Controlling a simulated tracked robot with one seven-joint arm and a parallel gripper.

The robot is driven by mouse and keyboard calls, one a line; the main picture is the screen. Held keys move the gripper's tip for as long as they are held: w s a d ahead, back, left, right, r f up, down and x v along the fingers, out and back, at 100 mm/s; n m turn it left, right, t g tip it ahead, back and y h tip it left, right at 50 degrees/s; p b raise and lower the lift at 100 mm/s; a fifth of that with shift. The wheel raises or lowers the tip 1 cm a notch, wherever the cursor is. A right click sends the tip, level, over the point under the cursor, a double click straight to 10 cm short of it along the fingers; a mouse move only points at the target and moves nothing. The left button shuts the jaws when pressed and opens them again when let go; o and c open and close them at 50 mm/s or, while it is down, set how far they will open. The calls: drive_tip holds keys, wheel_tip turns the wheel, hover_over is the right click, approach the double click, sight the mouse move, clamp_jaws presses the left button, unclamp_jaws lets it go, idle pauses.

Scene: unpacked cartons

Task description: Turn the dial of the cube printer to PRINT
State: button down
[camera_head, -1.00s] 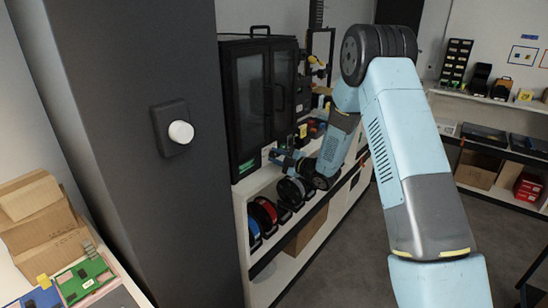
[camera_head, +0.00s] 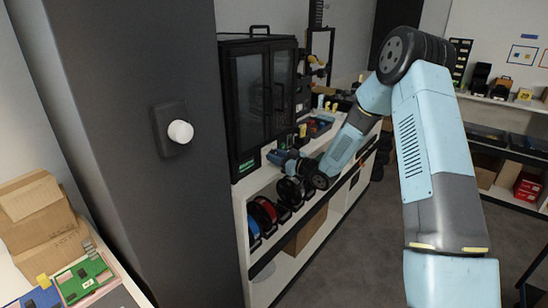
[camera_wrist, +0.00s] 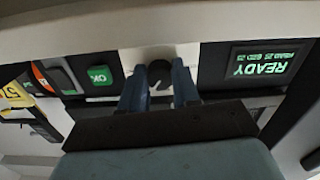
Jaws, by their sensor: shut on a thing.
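The cube printer (camera_head: 236,110) is a tall black cabinet with glazed doors, standing on the white shelf unit beyond the pillar. In the wrist view its front panel is upside down. The dark round dial (camera_wrist: 159,72) sits between my two blue fingers, and my gripper (camera_wrist: 160,68) is shut on it. The panel's screen (camera_wrist: 264,62) shows READY in green letters. The dial's pointer and any PRINT mark cannot be read. In the head view my gripper (camera_head: 274,157) is at the lower front of the printer; the dial is hidden there.
A green OK button (camera_wrist: 99,75) is close beside one finger. A yellow 57 tag (camera_wrist: 15,93) lies farther out. Several cable reels (camera_head: 264,214) stand on the shelf below my wrist. A dark pillar (camera_head: 110,100) with a white knob (camera_head: 180,132) fills the left foreground.

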drive_tip(key=m, duration=0.5)
drive_tip(key=shift+w+d+m, duration=0.1)
drive_tip(key=shift+d+m, duration=0.1)
drive_tip(key=shift+m, duration=2.3)
drive_tip(key=shift+w, duration=0.1)
drive_tip(key=c, duration=1.1)
unclamp_jaws()
drive_tip(key=shift+o, duration=1.4)
drive_tip(key=shift+a, duration=0.1)
drive_tip(key=v, duration=1.4)
